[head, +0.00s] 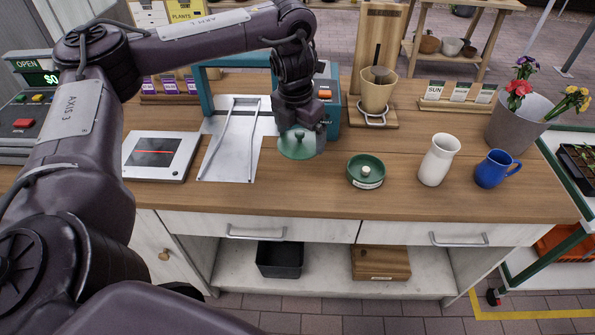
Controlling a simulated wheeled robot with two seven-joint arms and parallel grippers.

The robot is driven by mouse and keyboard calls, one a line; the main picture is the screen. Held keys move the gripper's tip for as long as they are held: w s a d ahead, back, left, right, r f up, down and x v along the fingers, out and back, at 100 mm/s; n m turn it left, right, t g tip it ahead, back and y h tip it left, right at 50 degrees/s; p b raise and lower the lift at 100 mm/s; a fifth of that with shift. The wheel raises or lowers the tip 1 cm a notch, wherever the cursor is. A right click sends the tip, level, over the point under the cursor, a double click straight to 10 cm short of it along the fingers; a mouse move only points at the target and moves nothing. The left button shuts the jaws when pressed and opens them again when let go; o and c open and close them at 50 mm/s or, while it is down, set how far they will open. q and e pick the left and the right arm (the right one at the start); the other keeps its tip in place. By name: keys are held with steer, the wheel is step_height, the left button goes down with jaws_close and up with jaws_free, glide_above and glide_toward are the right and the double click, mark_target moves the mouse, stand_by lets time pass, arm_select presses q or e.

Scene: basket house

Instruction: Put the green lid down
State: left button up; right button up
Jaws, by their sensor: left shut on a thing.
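The green lid (296,152) is a round disc with a dark knob on top, in the head view left of centre. My left gripper (299,128) is above it, pointing down, shut on the knob. The lid is over the wooden counter (310,192); I cannot tell whether it touches the wood. A green round pot (366,171) with a pale label stands on the counter to the right of the lid, with a small pale round thing at its middle. My right gripper is not in view.
A white vase (438,160) and a blue mug (497,169) stand right of the pot. A metal tray with rails (230,150) and a flat screen device (160,157) lie left of the lid. A teal machine (330,105) stands behind. Counter front below the lid is clear.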

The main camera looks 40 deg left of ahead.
arm_select(q)
steer(key=b, duration=0.2)
glide_above(300, 178)
steer(key=f, duration=0.6)
steer(key=shift+s+f, duration=0.25)
steer(key=shift+f, duration=0.65)
step_height(300, 178, down, 4)
steer(key=shift+f+p, duration=0.1)
steer(key=shift+p, duration=0.35)
steer(key=shift+f, duration=0.15)
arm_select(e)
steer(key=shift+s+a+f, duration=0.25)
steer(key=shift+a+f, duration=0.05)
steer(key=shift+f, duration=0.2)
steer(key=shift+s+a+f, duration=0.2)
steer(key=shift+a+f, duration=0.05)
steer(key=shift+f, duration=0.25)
arm_select(q)
steer(key=shift+f, duration=0.2)
steer(key=o, duration=0.6)
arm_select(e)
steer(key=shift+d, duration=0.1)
